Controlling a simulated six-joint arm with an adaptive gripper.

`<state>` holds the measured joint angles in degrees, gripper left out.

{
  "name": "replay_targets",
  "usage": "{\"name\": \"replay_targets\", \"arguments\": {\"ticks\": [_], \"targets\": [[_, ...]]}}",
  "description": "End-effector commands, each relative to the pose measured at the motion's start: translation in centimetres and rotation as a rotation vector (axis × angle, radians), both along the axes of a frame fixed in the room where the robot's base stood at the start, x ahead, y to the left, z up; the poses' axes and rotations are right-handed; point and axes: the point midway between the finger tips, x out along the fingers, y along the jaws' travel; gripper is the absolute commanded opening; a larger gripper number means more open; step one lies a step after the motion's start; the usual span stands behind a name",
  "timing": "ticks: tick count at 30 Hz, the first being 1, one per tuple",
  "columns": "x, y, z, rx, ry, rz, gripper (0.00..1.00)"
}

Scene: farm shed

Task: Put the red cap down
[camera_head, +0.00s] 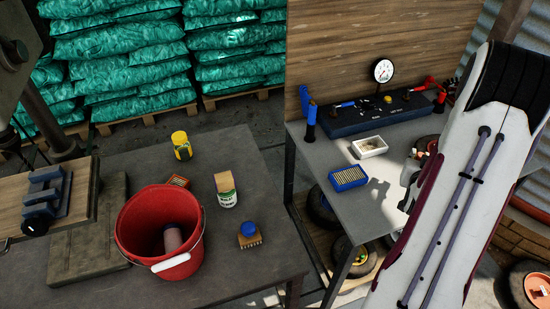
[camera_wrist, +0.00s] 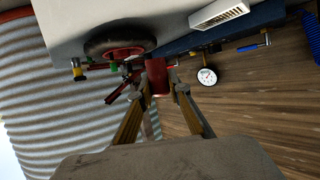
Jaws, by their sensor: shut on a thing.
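My gripper (camera_wrist: 160,90) shows in the wrist view with its two fingers closed on a red cap (camera_wrist: 157,75). The cap sits between the fingertips, in front of the grey bench top and its dark blue rear rail. I cannot tell from this view how far the cap is above the bench. In the head view my white arm covers the right side of the grey bench (camera_head: 325,142), and the gripper and cap are largely hidden behind it.
A gauge (camera_head: 383,71) rises at the back. A red bucket (camera_head: 130,228) stands on the left table. Bare bench top lies in front of the boxes.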

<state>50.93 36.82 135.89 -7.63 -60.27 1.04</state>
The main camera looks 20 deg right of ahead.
Motion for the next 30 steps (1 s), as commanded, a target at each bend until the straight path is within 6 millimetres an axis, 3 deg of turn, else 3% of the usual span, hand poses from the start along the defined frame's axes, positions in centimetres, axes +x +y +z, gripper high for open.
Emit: {"name": "replay_targets", "arguments": {"ticks": [8,14,30], "targets": [[2.1,2.2,-0.5,0.007,0.006,0.052,0.04],[5.6,5.6,-1.5,0.014,0.013,0.135,0.04],[17.7,18.8,-3.6,0.004,0.01,0.485,0.04]]}}
